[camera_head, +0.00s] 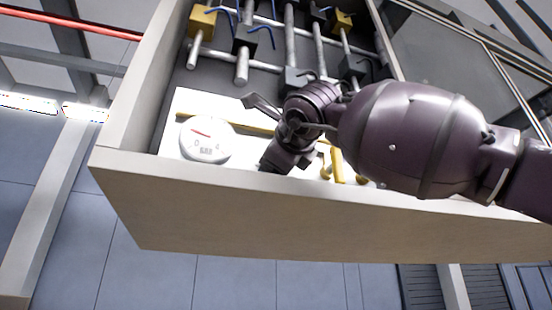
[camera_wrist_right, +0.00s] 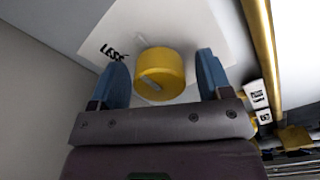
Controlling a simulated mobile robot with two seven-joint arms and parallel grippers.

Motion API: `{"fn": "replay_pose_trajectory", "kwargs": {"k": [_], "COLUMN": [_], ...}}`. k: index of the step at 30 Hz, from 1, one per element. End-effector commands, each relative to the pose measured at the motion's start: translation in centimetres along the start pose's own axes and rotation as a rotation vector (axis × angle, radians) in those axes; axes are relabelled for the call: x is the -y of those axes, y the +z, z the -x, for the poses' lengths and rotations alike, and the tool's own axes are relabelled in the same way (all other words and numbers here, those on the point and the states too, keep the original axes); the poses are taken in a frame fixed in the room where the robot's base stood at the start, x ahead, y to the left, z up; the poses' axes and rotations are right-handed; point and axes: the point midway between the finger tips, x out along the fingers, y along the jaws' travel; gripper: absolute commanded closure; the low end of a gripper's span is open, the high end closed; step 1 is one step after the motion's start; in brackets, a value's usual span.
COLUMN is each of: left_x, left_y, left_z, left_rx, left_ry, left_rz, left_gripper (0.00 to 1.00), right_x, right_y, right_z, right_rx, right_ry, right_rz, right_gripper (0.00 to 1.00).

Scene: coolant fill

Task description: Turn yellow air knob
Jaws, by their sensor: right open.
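The round yellow knob (camera_wrist_right: 160,75) sits on a white panel plate (camera_wrist_right: 190,30) with the printed word "LESS" beside it, in the right wrist view. A pale slot or mark runs across its face. My right gripper (camera_wrist_right: 163,62) is open, with one blue finger on each side of the knob and visible gaps between. In the head view my right arm comes in from the right, and its gripper (camera_head: 288,152) is over the white plate (camera_head: 200,104); the knob is hidden there. My left gripper is not in view.
A round white gauge (camera_head: 205,140) with a red needle is left of my gripper. Yellow pipe parts (camera_head: 338,166) are close on its right. Grey pipes (camera_head: 290,35) with blue-handled valves are above. The beige box wall (camera_head: 200,208) edges the panel at the front.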

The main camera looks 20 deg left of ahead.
Motion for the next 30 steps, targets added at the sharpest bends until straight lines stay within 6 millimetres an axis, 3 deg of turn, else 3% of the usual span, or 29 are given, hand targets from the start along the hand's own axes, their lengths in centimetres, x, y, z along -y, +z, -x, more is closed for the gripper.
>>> {"fn": "replay_pose_trajectory", "kwargs": {"k": [10,20,30], "left_x": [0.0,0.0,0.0], "left_y": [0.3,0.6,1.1], "left_z": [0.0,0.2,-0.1], "left_rx": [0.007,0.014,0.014], "left_ry": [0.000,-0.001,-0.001], "left_rz": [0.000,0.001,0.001], "left_gripper": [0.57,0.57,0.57], "right_x": [0.0,-0.1,-0.2], "right_y": [-0.1,0.0,-0.1], "right_z": [-0.3,-0.3,-0.3], "right_rx": [0.000,0.000,0.000], "right_ry": [0.000,0.000,0.001], "right_rz": [0.000,0.000,-0.056], "right_gripper": [0.28,0.78,0.77]}}
